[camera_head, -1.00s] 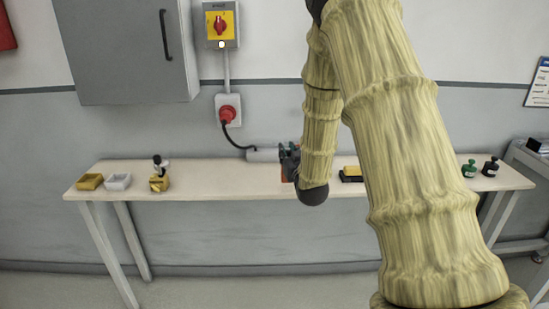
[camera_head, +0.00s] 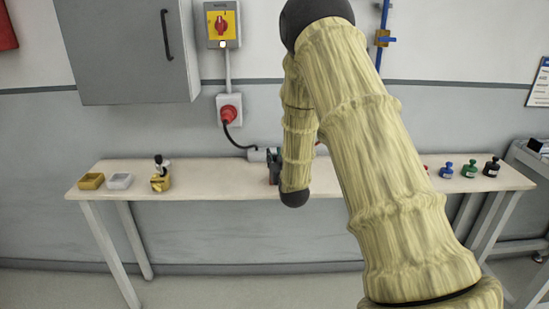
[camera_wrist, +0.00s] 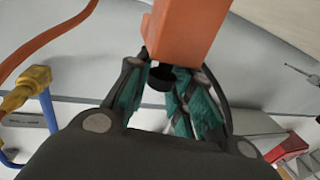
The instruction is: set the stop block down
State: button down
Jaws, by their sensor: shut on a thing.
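The stop block (camera_wrist: 185,30) seems to be the orange block at the top of the wrist view. My gripper (camera_wrist: 165,82) is shut on it, with teal finger pads on either side of its near end. The block's far end runs out of the picture. In the head view my gripper (camera_head: 273,166) is a small dark shape at the back of the bench (camera_head: 225,183), partly behind my arm. The block is not clearly visible there, and I cannot tell whether it touches anything.
A yellow tray (camera_head: 91,181), a pale tray (camera_head: 119,181) and a brass item with a black knob (camera_head: 160,178) stand on the left. Blue (camera_head: 446,170), green (camera_head: 469,169) and dark (camera_head: 491,167) bottles stand on the right. The bench between the brass item and my gripper is clear.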

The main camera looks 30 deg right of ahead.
dwell(0.3)
jog(key=c, duration=1.3)
grip_release()
jog(key=shift+o, duration=0.2)
jog(key=shift+r, duration=0.1)
